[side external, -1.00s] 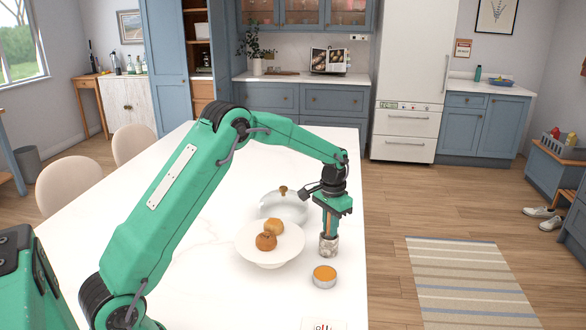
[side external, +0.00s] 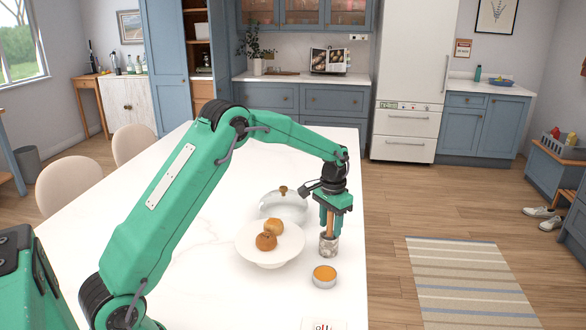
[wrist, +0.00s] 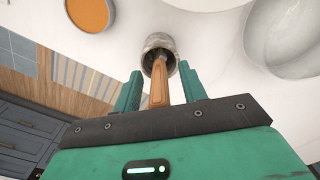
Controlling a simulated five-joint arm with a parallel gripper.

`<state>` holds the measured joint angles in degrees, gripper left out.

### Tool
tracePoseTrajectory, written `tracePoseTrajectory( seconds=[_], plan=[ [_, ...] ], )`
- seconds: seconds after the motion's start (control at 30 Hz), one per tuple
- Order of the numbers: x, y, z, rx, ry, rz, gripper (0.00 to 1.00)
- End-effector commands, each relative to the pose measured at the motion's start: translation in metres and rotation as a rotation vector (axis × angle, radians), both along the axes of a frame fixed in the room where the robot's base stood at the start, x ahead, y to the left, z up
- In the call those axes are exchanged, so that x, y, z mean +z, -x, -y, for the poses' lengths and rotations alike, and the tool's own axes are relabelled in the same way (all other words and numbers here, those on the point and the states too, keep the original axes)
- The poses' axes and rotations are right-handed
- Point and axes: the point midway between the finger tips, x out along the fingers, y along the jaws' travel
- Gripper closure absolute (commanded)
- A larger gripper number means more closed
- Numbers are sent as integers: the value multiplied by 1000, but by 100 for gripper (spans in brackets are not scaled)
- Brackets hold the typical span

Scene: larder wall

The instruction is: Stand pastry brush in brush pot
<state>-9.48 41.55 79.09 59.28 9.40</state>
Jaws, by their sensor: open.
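The brush pot (side external: 328,244) is a small grey, stone-like cup on the white table near its right edge. The pastry brush (side external: 331,224) stands in it, its wooden handle pointing up. In the wrist view the handle (wrist: 159,84) runs from the mouth of the pot (wrist: 158,45) toward my gripper. My gripper (side external: 331,228) is right above the pot with its fingers on either side of the handle. In the wrist view the gripper (wrist: 160,85) is open, with a gap between each finger and the handle. The bristle end is hidden inside the pot.
A white cake stand (side external: 263,250) with two buns is left of the pot, with a clear dome (side external: 283,208) behind it. A round tin with orange contents (side external: 324,277) sits in front of the pot. A white card (side external: 324,324) lies at the front edge.

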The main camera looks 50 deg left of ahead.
Motion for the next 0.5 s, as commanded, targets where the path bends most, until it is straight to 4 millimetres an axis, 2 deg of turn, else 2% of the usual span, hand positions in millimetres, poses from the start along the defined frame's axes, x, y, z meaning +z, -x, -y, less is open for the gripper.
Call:
tracePoseTrajectory(
  seconds=[0.5],
  plan=[
    [61, 0, 0, 0, 0, 2, 58]
  ],
)
